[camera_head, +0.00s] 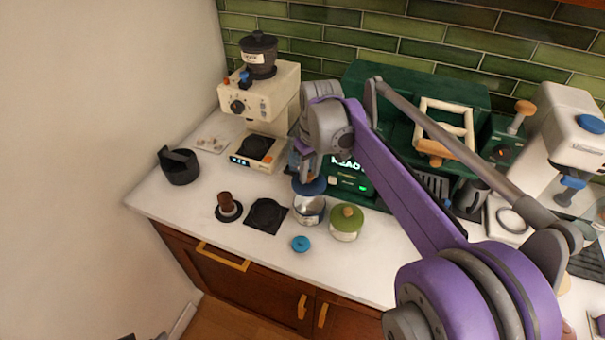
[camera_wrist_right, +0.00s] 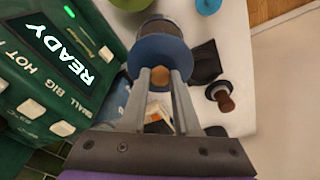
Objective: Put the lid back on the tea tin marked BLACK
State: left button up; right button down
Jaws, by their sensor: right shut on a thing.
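My right gripper (camera_head: 306,172) is shut on the wooden knob (camera_wrist_right: 160,75) of a blue lid (camera_wrist_right: 158,54). The lid also shows in the head view (camera_head: 311,187), just above an open silver-grey tin (camera_head: 309,211) on the white counter. In the right wrist view the lid hides most of the tin (camera_wrist_right: 163,27). I cannot tell whether lid and tin touch. No BLACK marking is readable on the tin. A green tin with a wooden-knobbed lid (camera_head: 346,223) stands close to its right.
A small blue piece (camera_head: 301,243) lies in front of the tin. A black mat (camera_head: 266,215) and a tamper (camera_head: 228,208) are to its left. A scale (camera_head: 258,151), a grinder (camera_head: 270,85) and the green machine (camera_head: 365,82) stand behind. The front left counter is clear.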

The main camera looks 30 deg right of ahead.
aim_at(311, 184)
jog(key=shift+s+d+f+b, duration=0.1)
jog(key=shift+s+f+b, duration=0.15)
jog(key=shift+f, duration=0.45)
jog(key=shift+f+b, duration=1.15)
jog(key=shift+f, duration=1.1)
pick_arm(q)
jog(key=f, duration=0.1)
jog(key=s+f, duration=0.1)
jog(key=f, duration=0.1)
jog(key=s+f, duration=0.1)
jog(key=shift+s+f, duration=0.15)
jog(key=shift+f, duration=0.15)
pick_arm(e)
jog(key=shift+w+f, duration=0.1)
jog(key=shift+f, duration=0.15)
jog(key=shift+f, duration=0.15)
jog(key=shift+c, duration=0.4)
grip_release()
pick_arm(q)
jog(key=shift+r, duration=0.1)
